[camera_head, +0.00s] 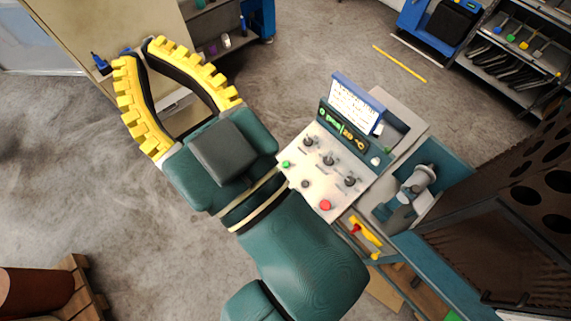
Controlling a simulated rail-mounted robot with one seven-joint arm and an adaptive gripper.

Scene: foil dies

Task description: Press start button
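The control panel (322,172) is a pale sloped face on a machine right of my gripper. A small green button (285,164) is on its left edge, a dark button (305,184) is near its middle, and a red button (326,205) is at its lower edge. No button label is readable. My gripper (139,50) has two curved, yellow-ridged fingers and points up-left, away from the panel. A wide empty space lies between the fingers. Their tips come close together, and I cannot tell if they touch. My gripper touches no button; my arm passes close to the panel's left edge.
Knobs (329,159) and a lit green display (343,127) are on the panel, with a blue-framed sheet (355,101) above. A brown perforated rack (541,171) stands right. A cabinet (105,30) lies behind my fingers. The grey floor (75,185) is open at left.

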